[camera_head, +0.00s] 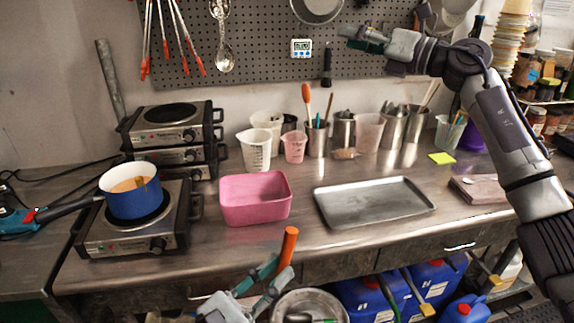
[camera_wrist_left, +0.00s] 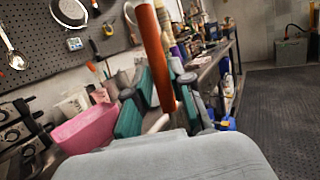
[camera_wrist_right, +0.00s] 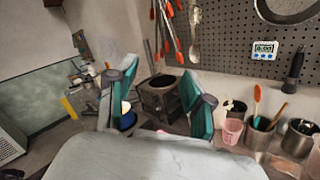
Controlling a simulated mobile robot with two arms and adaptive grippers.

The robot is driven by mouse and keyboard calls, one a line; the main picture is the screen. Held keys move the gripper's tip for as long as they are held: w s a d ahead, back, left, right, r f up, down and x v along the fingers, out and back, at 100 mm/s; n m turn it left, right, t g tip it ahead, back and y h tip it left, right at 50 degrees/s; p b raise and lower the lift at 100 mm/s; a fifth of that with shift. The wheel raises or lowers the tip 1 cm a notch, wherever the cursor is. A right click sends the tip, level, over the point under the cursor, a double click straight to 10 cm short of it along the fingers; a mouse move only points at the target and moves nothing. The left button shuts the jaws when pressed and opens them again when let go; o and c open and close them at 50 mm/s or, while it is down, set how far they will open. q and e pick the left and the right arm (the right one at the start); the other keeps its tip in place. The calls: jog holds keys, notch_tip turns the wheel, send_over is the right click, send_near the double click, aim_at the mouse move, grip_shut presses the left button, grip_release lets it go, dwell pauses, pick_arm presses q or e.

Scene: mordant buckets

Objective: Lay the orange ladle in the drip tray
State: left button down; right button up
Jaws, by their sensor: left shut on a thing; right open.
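The orange ladle (camera_head: 288,247) stands roughly upright, its orange handle pointing up, in front of the bench's front edge. My left gripper (camera_head: 276,275) is shut on it. The handle also shows between the fingers in the left wrist view (camera_wrist_left: 165,65). I cannot make out the ladle's bowl end. The drip tray (camera_head: 373,203), a shallow grey metal tray, lies empty on the bench, up and right of the left gripper. My right gripper (camera_head: 362,41) is open and empty, high in front of the pegboard; its spread fingers show in the right wrist view (camera_wrist_right: 158,95).
A pink tub (camera_head: 255,199) stands left of the tray. A blue pot (camera_head: 133,197) sits on a hot plate at left. Beakers and tool cups line the back. A folded cloth (camera_head: 478,189) lies right of the tray. A metal bucket (camera_head: 340,312) and blue canisters (camera_head: 375,296) are below the bench.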

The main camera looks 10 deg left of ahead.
jog(key=s+a+f+n+g+h, duration=0.1)
jog(key=s+a+n+g, duration=0.4)
jog(key=s+a, duration=0.3)
pick_arm(q)
jog(key=shift+s, duration=0.1)
pick_arm(e)
jog(key=n+g+h, duration=0.6)
jog(key=n+h, duration=0.2)
jog(key=h, duration=0.8)
send_near(288, 230)
jog(key=f, duration=0.3)
jog(key=s+f, duration=0.1)
jog(key=f, duration=0.7)
jog(key=shift+s+d+f, duration=0.1)
jog(key=shift+s+f, duration=0.15)
grip_shut()
pick_arm(q)
jog(key=c, duration=0.9)
grip_release()
jog(key=shift+c, duration=0.2)
